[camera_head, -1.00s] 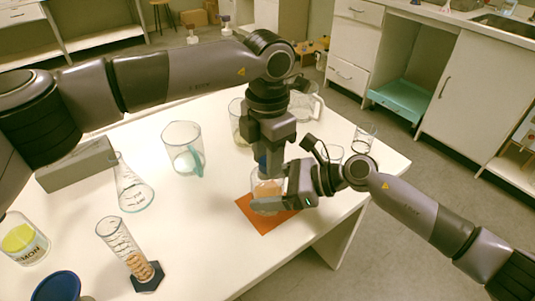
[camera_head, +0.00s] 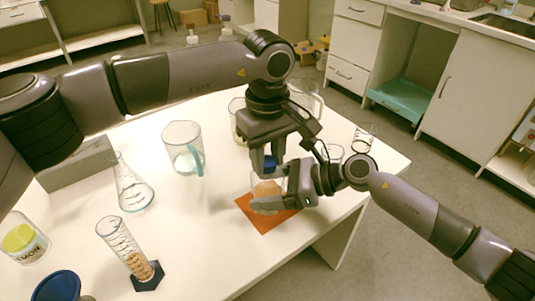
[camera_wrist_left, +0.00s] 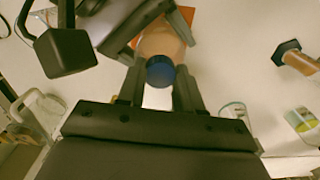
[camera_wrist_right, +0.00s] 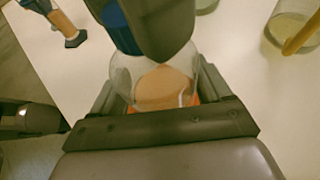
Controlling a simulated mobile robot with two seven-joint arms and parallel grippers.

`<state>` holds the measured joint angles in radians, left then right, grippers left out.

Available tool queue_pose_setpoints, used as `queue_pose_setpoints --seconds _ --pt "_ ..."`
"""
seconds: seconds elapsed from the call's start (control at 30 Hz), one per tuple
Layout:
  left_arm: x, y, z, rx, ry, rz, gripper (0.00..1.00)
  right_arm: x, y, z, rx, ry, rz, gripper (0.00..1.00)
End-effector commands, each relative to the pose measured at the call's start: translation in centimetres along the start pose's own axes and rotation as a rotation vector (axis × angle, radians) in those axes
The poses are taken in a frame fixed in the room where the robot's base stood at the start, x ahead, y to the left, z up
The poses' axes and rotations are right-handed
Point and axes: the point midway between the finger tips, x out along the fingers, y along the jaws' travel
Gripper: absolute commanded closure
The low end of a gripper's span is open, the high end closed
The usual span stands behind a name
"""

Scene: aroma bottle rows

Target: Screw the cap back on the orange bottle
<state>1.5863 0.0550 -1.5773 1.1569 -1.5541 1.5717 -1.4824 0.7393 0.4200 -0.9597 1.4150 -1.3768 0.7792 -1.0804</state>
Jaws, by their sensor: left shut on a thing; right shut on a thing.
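The orange bottle (camera_head: 267,190), clear with orange contents, stands over an orange mat (camera_head: 262,217) near the table's right part. My right gripper (camera_head: 272,200) is shut around its body from the right; the right wrist view also shows the bottle (camera_wrist_right: 160,87) between the fingers. The blue cap (camera_head: 269,162) is at the bottle's top, and it also shows in the left wrist view (camera_wrist_left: 160,70). My left gripper (camera_head: 264,158) points down from above, its fingers shut on the cap. Whether the cap's thread is engaged cannot be seen.
Glassware, including a small beaker (camera_head: 363,138), stands behind my grippers. The table between the cylinder and the mat is clear.

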Motion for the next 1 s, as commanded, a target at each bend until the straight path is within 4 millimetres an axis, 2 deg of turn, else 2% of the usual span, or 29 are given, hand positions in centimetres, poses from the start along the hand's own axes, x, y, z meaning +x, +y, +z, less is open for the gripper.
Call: queue_pose_setpoints --seconds 0.17,0.33,0.37,0.43,0.77,0.87,1.0 --pt "0.0 0.0 0.0 0.240 0.001 0.001 1.00 0.0 0.0 0.1 -0.001 -0.001 0.001 1.00" --pt "0.0 0.0 -0.1 0.257 0.001 0.001 1.00 0.0 0.0 0.1 -0.001 -0.001 0.001 1.00" --pt "0.0 0.0 -0.1 0.256 0.001 0.001 0.59 0.0 0.0 0.1 -0.001 -0.001 0.001 1.00" --pt "0.0 0.0 -0.1 0.256 0.001 0.001 0.36 0.0 0.0 0.1 -0.001 -0.001 0.001 1.00" --pt "-0.2 0.0 0.0 0.254 0.001 0.001 0.35 0.0 0.0 0.1 0.000 -0.001 0.001 1.00" --pt "-1.1 0.0 -0.1 0.254 0.002 0.001 0.35 0.0 0.0 0.1 0.000 -0.001 0.000 1.00" --pt "-3.6 0.1 -0.1 0.253 0.004 0.003 0.35 0.0 0.0 0.1 0.000 -0.001 0.000 1.00"
